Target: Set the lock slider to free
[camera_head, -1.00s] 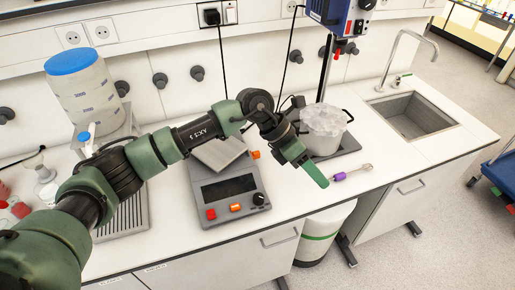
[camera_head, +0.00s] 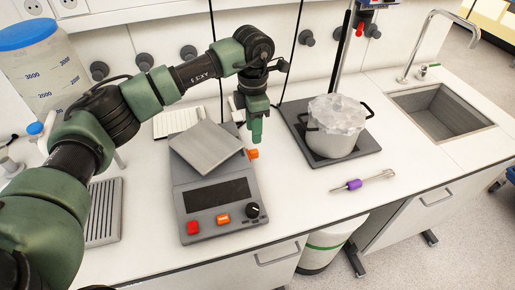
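A grey bench device (camera_head: 218,190) with a tilted metal plate (camera_head: 206,146) on top stands on the counter. A small orange tab (camera_head: 253,154) sticks out at its right side, near the plate; it looks like the lock slider, but I cannot read its setting. The front panel has a dark display, a red button (camera_head: 193,227), an orange button (camera_head: 223,219) and a black knob (camera_head: 253,210). My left gripper (camera_head: 257,139) points down just above and behind the orange tab, seemingly apart from it. Its green fingers overlap in this view, hiding any gap. My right gripper is out of view.
A pot (camera_head: 337,132) with a bag-like cover stands on a dark plate to the right. A purple-handled tool (camera_head: 354,184) lies before it. A large blue-capped container (camera_head: 42,70) and a slatted grey tray (camera_head: 103,215) are left. The sink (camera_head: 440,112) is far right.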

